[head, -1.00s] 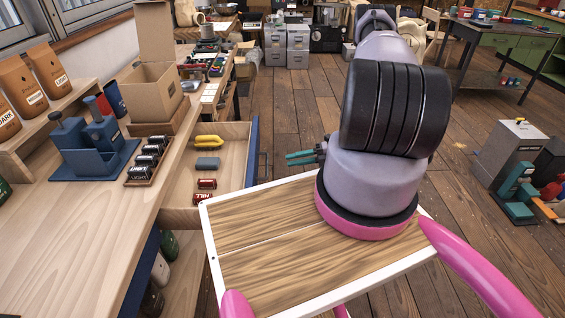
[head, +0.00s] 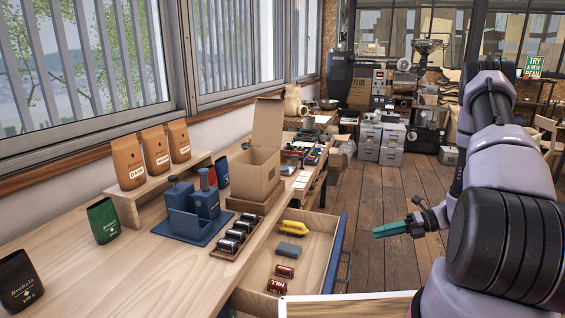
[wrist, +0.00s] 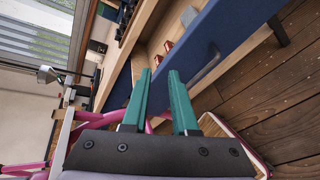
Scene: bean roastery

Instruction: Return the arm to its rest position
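My arm stands at the right of the head view, bent, with my gripper (head: 390,230) reaching out to its left. The gripper has teal fingers and hangs over the floor, to the right of the open drawer and apart from it. In the wrist view the two teal fingers of my gripper (wrist: 160,73) stand apart with nothing between them. The blue drawer front lies beyond the fingertips in that view.
The open drawer (head: 344,262) holds a yellow item (head: 305,229), a grey block (head: 290,252) and red cans (head: 284,271). The wooden counter (head: 150,268) carries bags, a blue stand (head: 190,222) and an open cardboard box (head: 255,172). Wooden floor (head: 375,190) is clear beyond my gripper.

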